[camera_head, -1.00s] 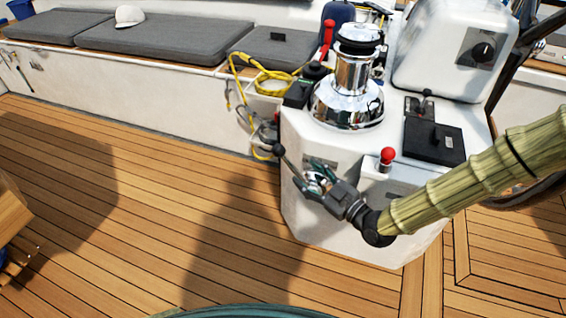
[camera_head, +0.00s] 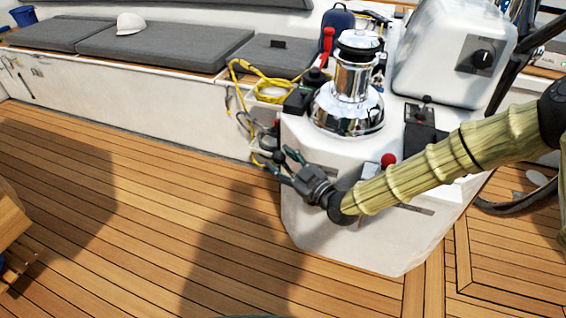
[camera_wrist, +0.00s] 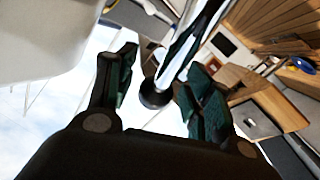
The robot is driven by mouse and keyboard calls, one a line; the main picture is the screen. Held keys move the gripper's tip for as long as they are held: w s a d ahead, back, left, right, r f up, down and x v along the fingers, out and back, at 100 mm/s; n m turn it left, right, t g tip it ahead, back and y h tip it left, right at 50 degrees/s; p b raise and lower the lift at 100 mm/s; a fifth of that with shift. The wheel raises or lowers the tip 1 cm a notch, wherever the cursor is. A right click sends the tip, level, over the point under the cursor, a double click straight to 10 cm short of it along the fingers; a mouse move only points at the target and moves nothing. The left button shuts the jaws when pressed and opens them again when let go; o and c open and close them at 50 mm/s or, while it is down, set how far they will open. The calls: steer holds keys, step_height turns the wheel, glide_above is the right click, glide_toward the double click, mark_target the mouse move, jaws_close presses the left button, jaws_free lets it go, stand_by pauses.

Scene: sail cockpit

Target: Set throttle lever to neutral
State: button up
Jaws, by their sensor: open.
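The throttle lever (camera_wrist: 156,94) shows in the wrist view as a chrome rod with a round black knob, between my two fingers. In the head view, my arm and hand cover most of it at the left side of the white console (camera_head: 315,232). My gripper (camera_head: 273,160) is open beside the console's left face, its fingers pointing up and left. In the wrist view my gripper (camera_wrist: 162,70) has one dark green finger pad on each side of the lever. I cannot tell whether a pad touches it.
A chrome winch (camera_head: 349,105) stands on the console. A red knob (camera_head: 388,160) lies close behind my arm. A yellow rope (camera_head: 270,82) hangs at the console's left. Grey cushions (camera_head: 165,48) line the bench.

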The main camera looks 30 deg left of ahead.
jaws_close()
stand_by(0.3)
